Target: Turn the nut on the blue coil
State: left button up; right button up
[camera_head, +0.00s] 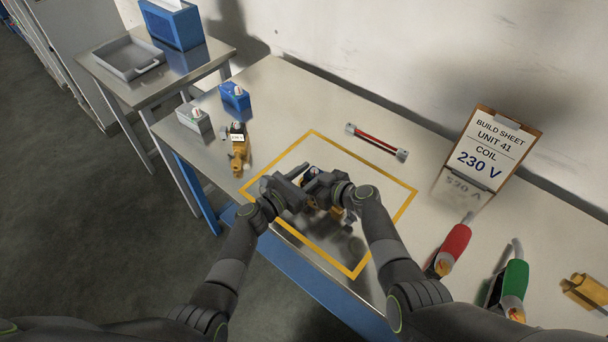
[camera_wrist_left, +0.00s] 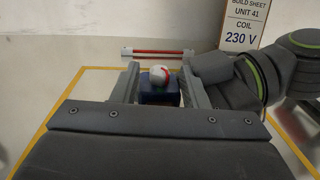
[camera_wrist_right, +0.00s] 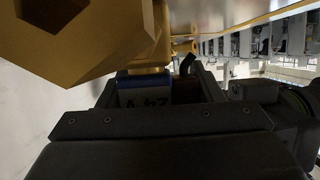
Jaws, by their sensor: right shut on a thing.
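The blue coil (camera_wrist_left: 158,92) carries a white and red nut (camera_wrist_left: 161,76) on top, seen between the left fingers in the left wrist view. My left gripper (camera_wrist_left: 160,85) is open, with a finger on each side of the coil and slight gaps. In the head view the grippers meet over the coil and hide most of it. My right gripper (camera_wrist_right: 160,88) is shut on the blue coil, whose inverted label appears to read 24 V. A large brass body (camera_wrist_right: 90,40) fills the upper left of the right wrist view.
A yellow outline (camera_head: 403,208) surrounds the work spot. Another brass valve (camera_head: 240,150) with a labelled coil, a blue block (camera_head: 235,97) and a grey block (camera_head: 195,119) stand left. A red bar (camera_head: 376,142), the build sheet (camera_head: 488,150) reading 230 V, and red (camera_head: 454,244) and green (camera_head: 515,285) tools lie around.

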pick_arm(q)
jog(key=m+g+h, duration=0.2)
jog(key=g, duration=0.1)
jog(key=shift+w+a+r+m+h, duration=0.1)
jog(key=shift+w+m+h, duration=0.2)
jog(key=shift+h, duration=0.1)
jog(key=shift+w+a+m+g+h, duration=0.15)
jog(key=shift+m+g+h, duration=0.35)
jog(key=shift+m+g, duration=0.35)
jog(key=shift+w+m+g+h, duration=0.1)
jog(key=shift+m+g+h, duration=0.45)
jog(key=shift+g, duration=0.5)
jog(key=shift+a+m+g+h, duration=0.1)
jog(key=shift+m+g+h, duration=0.15)
jog(key=shift+m+g, duration=0.4)
jog(key=v, duration=1.2)
jog(key=shift+w, duration=0.2)
jog(key=x, duration=1.2)
jog(key=shift+s, duration=0.15)
jog(key=shift+c, duration=0.3)
grip_shut()
